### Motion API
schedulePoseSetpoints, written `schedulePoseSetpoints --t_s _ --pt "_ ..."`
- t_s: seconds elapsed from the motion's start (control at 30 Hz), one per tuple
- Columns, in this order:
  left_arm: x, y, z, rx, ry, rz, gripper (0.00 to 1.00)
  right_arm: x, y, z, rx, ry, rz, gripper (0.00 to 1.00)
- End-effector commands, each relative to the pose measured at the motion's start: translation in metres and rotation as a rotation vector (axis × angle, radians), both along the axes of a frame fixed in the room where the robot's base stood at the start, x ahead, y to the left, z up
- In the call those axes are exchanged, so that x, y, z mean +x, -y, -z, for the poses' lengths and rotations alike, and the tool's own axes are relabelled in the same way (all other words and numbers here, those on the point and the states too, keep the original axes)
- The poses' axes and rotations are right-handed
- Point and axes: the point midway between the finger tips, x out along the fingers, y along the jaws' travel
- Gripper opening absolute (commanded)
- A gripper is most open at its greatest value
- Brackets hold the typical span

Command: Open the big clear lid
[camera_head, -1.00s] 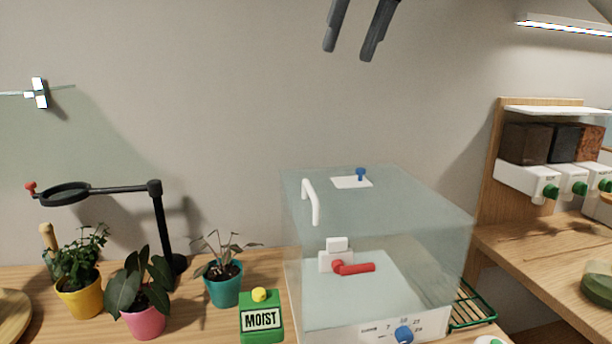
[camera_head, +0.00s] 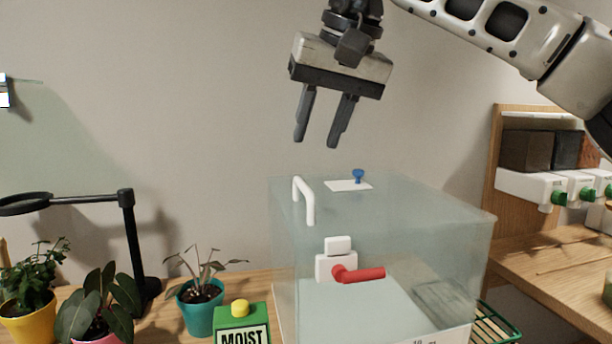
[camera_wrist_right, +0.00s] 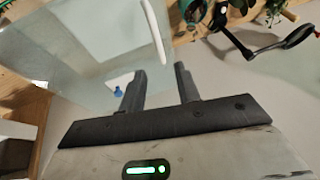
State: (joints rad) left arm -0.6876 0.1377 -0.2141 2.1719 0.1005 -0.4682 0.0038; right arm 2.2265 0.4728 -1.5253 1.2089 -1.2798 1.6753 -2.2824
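The big clear lid (camera_head: 410,235) is a see-through box top, shut, on the bench in the head view. A white bar handle (camera_head: 307,202) stands at its upper left front edge. A red lever (camera_head: 362,275) on a white latch (camera_head: 333,264) sits on its front, pointing right. My right gripper (camera_head: 318,140) hangs above the lid's back left, fingers apart and empty, touching nothing. In the right wrist view the fingers (camera_wrist_right: 158,78) show near the lid (camera_wrist_right: 75,45) and the handle (camera_wrist_right: 155,30). My left gripper is not in view.
A blue knob (camera_head: 358,175) on a white plate tops the lid. To the left stand a green MOIST box (camera_head: 241,318), a teal pot (camera_head: 200,312), other potted plants and a black magnifier stand (camera_head: 133,245). White dispensers (camera_head: 535,184) stand at the right. The wall behind is bare.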

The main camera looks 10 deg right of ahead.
Motion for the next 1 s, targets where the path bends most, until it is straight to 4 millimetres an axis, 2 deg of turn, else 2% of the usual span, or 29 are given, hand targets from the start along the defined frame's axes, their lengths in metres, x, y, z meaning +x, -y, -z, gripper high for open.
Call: schedulePoseSetpoints --t_s 0.03,0.1,0.3,0.5,0.77,0.9,1.0 --pt "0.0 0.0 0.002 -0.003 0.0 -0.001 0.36 0.004 -0.002 0.013 -0.002 -0.003 -0.001 0.33" --pt "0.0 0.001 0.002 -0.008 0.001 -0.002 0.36 0.01 -0.004 0.025 -0.002 -0.002 -0.001 0.33" --pt "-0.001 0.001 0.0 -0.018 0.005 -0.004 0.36 0.021 -0.01 0.052 -0.001 -0.001 -0.001 0.33" --pt "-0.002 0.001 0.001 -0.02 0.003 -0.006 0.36 0.026 -0.012 0.062 -0.001 0.0 -0.001 0.33" --pt "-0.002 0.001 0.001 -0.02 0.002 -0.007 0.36 0.027 -0.013 0.063 -0.001 0.0 -0.001 0.33" --pt "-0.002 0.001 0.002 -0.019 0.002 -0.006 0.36 0.026 -0.013 0.063 -0.001 0.0 -0.001 0.0" --pt "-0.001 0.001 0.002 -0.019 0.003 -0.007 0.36 0.026 -0.013 0.063 -0.001 0.0 -0.001 0.0"
